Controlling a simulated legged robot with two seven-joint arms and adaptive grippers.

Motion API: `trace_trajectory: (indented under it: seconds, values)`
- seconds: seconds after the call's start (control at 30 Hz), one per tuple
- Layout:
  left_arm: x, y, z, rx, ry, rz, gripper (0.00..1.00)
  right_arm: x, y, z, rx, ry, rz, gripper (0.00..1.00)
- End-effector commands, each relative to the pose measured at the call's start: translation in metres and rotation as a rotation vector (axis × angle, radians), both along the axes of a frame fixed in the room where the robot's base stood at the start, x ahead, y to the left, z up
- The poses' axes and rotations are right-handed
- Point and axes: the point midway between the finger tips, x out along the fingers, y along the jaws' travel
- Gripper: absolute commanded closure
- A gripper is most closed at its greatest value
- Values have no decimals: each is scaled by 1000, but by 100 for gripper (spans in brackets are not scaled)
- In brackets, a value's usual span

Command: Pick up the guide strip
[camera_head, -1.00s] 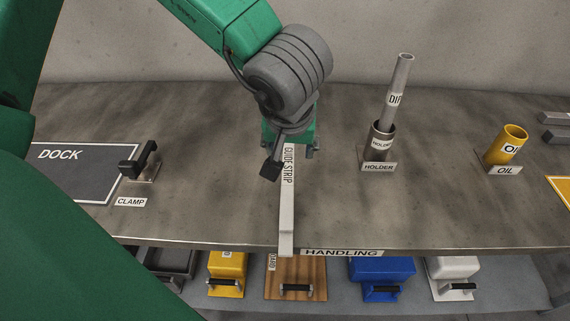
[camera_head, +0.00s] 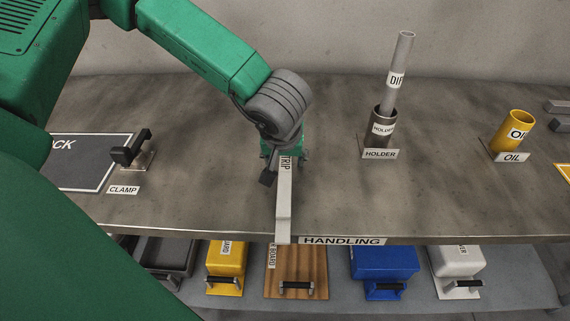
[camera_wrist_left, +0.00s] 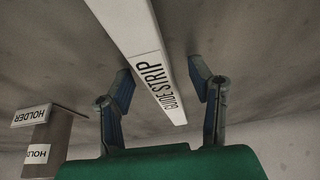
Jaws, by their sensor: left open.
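The guide strip (camera_head: 284,210) is a long, light grey bar with a label. It lies on the table with its near end at the front edge. Its far part is hidden under my left gripper in the head view. My left gripper (camera_head: 283,172) is above the strip, pointing down. In the left wrist view the guide strip (camera_wrist_left: 150,62) runs between the two open fingers of my left gripper (camera_wrist_left: 162,88), with gaps on both sides. No grip on it shows. My right gripper is not in view.
On the table (camera_head: 215,190), a clamp (camera_head: 131,150) stands left by the dock mat (camera_head: 85,170). A holder (camera_head: 382,128) with a grey tube (camera_head: 399,70) and a yellow oil cup (camera_head: 514,130) stand right. Handled boxes, including a blue one (camera_head: 383,262), sit on the shelf below.

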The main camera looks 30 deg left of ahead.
Motion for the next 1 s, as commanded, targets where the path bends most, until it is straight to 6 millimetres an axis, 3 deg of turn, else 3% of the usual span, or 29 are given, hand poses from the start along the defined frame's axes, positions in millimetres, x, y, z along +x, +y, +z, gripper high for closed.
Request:
trace_trajectory:
  seconds: [0.17,0.3,0.33,0.67,0.77,1.0]
  values:
    - [0,2,0,-2,1,1,52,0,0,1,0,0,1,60]
    - [0,2,0,-2,1,2,97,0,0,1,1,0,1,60]
    - [0,1,0,0,1,2,100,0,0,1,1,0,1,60]
    - [0,-1,4,2,0,1,100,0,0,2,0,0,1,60]
    - [1,0,17,0,-1,1,100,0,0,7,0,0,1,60]
    - [1,0,67,-1,-5,2,100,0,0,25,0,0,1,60]
